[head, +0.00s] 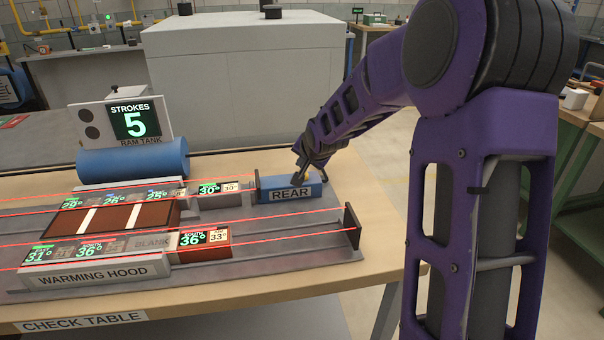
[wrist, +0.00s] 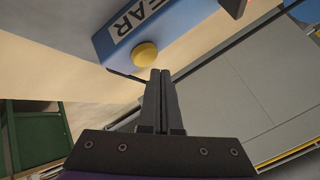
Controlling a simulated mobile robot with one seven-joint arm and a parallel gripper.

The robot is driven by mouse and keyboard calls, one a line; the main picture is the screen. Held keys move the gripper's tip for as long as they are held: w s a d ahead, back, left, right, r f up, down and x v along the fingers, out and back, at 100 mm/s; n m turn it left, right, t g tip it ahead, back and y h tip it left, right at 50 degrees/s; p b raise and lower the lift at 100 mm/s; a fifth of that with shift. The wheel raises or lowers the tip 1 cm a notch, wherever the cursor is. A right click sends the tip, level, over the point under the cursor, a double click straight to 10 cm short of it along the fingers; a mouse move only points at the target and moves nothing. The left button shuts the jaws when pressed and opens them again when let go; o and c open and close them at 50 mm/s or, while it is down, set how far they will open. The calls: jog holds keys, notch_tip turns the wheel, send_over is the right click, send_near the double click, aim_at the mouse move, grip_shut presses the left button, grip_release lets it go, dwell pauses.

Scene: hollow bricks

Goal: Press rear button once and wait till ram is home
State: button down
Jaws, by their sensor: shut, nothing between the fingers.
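The blue rear box (head: 290,189), labelled REAR, sits at the right end of the back track. Its round yellow button (wrist: 145,54) shows in the wrist view on the box's blue face (wrist: 120,30). My gripper (head: 298,180) is shut and empty at the box. In the wrist view the closed fingertips (wrist: 160,72) lie just below the button in the picture; I cannot tell whether they touch it. The ram tank (head: 130,160) is a blue cylinder under a display (head: 135,120) reading STROKES 5. The ram itself is not clearly visible.
Red beams cross the grey track plate (head: 300,262) on the check table (head: 385,262). The warming hood (head: 90,275) is at front left, with a brick (head: 205,245) reading 36° at its right end. A large grey cabinet (head: 240,90) stands behind.

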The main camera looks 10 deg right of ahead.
jog(key=shift+f, duration=0.1)
jog(key=shift+f+b, duration=0.3)
jog(key=shift+b, duration=0.1)
jog(key=shift+f+b, duration=0.45)
jog(key=shift+f, duration=0.1)
dwell(0.5)
jog(key=shift+r, duration=0.1)
jog(key=shift+r+p, duration=0.75)
jog(key=shift+r, duration=0.1)
notch_tip(320, 180, up, 5)
jog(key=p, duration=0.4)
jog(key=shift+r, duration=0.1)
